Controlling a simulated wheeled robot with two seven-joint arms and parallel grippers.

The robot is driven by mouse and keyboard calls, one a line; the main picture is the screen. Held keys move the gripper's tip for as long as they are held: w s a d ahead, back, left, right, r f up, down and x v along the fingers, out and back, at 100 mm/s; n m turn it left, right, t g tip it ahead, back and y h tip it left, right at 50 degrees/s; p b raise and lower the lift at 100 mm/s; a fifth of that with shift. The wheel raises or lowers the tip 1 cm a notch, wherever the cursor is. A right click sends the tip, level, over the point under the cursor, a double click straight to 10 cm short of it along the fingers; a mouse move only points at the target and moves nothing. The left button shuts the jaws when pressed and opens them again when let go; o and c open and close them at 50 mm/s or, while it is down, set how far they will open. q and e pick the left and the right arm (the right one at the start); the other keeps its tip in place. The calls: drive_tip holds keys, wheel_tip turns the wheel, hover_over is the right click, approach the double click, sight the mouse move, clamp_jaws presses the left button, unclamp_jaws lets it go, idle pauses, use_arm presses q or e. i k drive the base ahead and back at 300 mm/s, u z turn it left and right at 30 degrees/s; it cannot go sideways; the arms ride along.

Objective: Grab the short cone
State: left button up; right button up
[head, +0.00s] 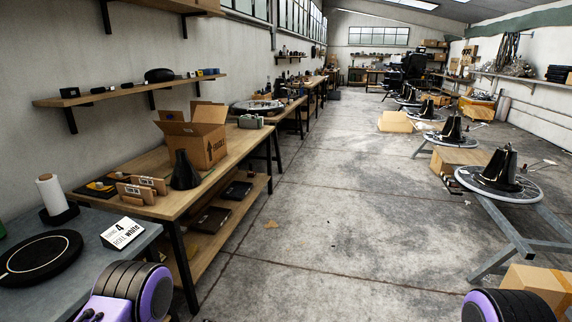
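A black cone-like object with a narrow neck (185,172) stands upright on the near wooden workbench, in front of an open cardboard box. On the right, a wide black cone-shaped piece (499,170) sits on a round plate on a metal stand. A similar black cone (452,128) stands behind it, with more farther back. I cannot tell from this view which one is the short cone. Purple and black parts of my arms show at the bottom left and bottom right. Neither gripper is in view, and nothing is seen touching the cones.
The wooden workbench (228,163) runs along the left wall, bearing the cardboard box (206,150). A grey table (75,262) at the near left holds a white roll (52,193) and a sign (124,233). Another box (540,287) is at lower right. The concrete floor (325,200) between is mostly clear.

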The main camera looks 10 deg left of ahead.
sight(185, 176)
drive_tip(key=i, duration=1.25)
drive_tip(key=u, duration=1.05)
drive_tip(key=i, duration=0.35)
drive_tip(key=z, duration=0.05)
